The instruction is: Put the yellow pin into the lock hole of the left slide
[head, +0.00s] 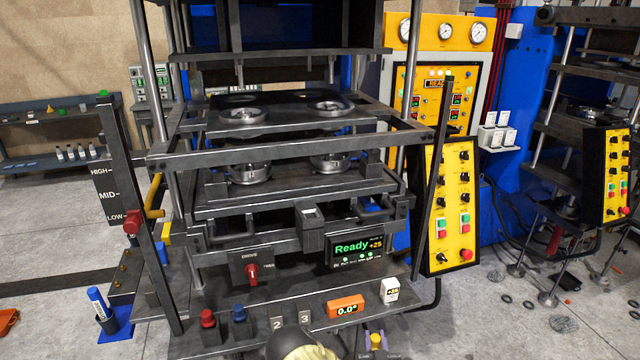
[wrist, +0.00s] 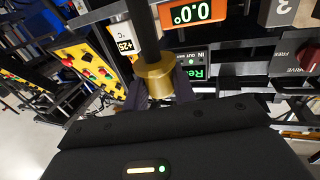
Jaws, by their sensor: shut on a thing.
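In the wrist view my gripper (wrist: 160,88) is shut on a gold-coloured collar (wrist: 155,76) with a dark rod. In the head view a dark rounded part with a pale gold face (head: 316,352) shows at the bottom edge, probably the same piece. A small yellow pin-like piece (head: 376,338) stands on a labelled holder to its right; its small labels are hard to read. The left upright (head: 138,225) carries a HIGH, MID, LOW scale and a red knob (head: 131,221) near LOW. I cannot make out the lock hole of the left slide.
The press (head: 290,155) fills the middle. Its front shelf holds a red button (head: 207,318), a blue button (head: 239,313), an orange 0.0° display (head: 346,306) and a white +25 block (head: 389,290). A yellow control panel (head: 450,205) hangs at right. Yellow handles (head: 155,195) stick out at left.

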